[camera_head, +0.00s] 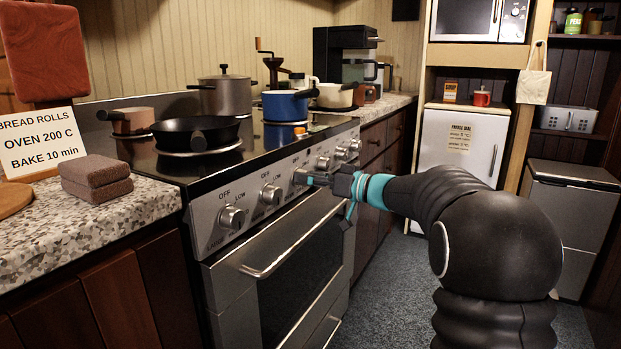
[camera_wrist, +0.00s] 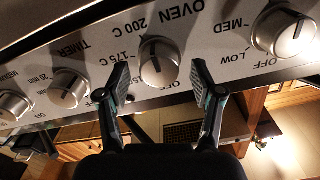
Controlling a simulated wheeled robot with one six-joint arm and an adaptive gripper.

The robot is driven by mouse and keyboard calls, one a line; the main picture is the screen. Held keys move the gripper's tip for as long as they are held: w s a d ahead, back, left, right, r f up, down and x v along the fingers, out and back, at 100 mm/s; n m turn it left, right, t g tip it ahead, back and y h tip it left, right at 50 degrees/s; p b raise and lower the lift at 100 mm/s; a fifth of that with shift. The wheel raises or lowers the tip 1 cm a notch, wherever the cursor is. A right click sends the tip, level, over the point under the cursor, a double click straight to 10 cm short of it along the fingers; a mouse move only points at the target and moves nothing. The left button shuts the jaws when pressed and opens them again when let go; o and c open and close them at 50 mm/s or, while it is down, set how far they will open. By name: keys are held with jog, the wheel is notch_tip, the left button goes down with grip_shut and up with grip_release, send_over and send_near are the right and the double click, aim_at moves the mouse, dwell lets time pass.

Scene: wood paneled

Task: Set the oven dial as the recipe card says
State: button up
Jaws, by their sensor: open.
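The recipe card (camera_head: 38,141) leans on the left counter and reads BREAD ROLLS, OVEN 200 C, BAKE 10 min. The oven dial (camera_wrist: 158,62) is a silver knob on the front panel, with OVEN, 200 C, 175 C and other marks around it. The wrist view shows this panel upside down. A dark line shows on the dial's face, but I cannot tell exactly which mark it meets. My gripper (camera_wrist: 161,82) is open, with one finger on each side of the dial. In the head view, my gripper (camera_head: 312,180) is at the panel and partly hides the dial.
A timer knob (camera_wrist: 68,88) and a burner knob (camera_wrist: 283,30) flank the oven dial closely. The oven door handle (camera_head: 290,240) runs below the panel. A black pan (camera_head: 195,131) and a blue pot (camera_head: 285,106) stand on the stovetop. The floor (camera_head: 385,270) before the oven is clear.

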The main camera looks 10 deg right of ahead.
jog(key=c, duration=1.1)
jog(key=shift+c, duration=0.2)
jog(key=shift+m+b, duration=0.3)
jog(key=shift+b, duration=0.05)
jog(key=shift+f+m+p, duration=0.15)
jog(key=shift+m+p, duration=0.95)
jog(key=shift+m, duration=4.05)
jog(key=shift+f+m+p, duration=0.15)
jog(key=shift+m+p, duration=1)
jog(key=shift+m, duration=4.05)
jog(key=shift+f+m+p, duration=0.15)
jog(key=shift+m+p, duration=0.95)
jog(key=shift+m, duration=4.05)
